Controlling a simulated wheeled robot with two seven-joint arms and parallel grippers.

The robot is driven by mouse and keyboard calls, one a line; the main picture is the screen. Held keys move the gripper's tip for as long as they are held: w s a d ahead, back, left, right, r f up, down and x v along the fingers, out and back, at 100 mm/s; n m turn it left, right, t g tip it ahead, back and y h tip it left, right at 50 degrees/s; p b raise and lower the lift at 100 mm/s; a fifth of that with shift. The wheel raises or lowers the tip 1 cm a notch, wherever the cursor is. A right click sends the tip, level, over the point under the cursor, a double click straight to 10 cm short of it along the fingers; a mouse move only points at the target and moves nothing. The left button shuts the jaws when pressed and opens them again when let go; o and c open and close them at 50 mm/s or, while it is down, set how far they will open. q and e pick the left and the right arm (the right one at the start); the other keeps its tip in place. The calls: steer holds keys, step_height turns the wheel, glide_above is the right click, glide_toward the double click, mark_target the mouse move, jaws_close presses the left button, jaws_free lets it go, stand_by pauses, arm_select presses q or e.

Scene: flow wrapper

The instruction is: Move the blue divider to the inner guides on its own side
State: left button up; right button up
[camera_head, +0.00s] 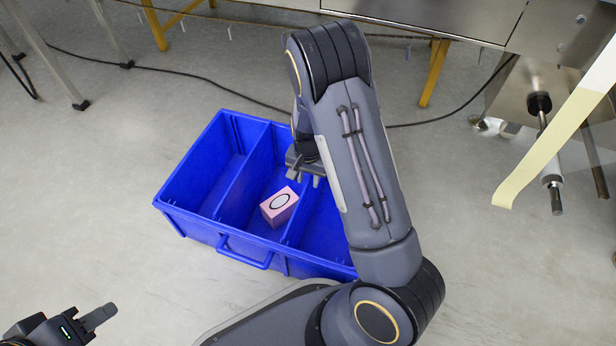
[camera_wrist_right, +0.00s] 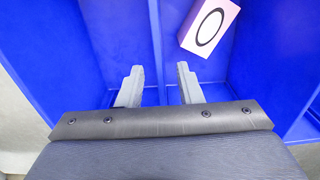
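The left divider (camera_head: 240,172) and the right divider (camera_head: 303,218) bound the middle compartment. My right gripper (camera_head: 305,175) is over the far part of the right divider. In the right wrist view its fingers (camera_wrist_right: 160,85) are open, with a divider edge (camera_wrist_right: 156,40) running between them; whether they touch it is unclear.
A pink box (camera_head: 279,207) with a black oval on its top lies in the middle compartment; it also shows in the right wrist view (camera_wrist_right: 210,27). My right arm hides part of the right compartment. A steel machine (camera_head: 430,20) and a black cable stand behind.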

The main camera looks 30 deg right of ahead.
step_height(320, 180, up, 8)
steer(key=p, duration=0.4)
steer(key=shift+f, duration=0.1)
stand_by(0.5)
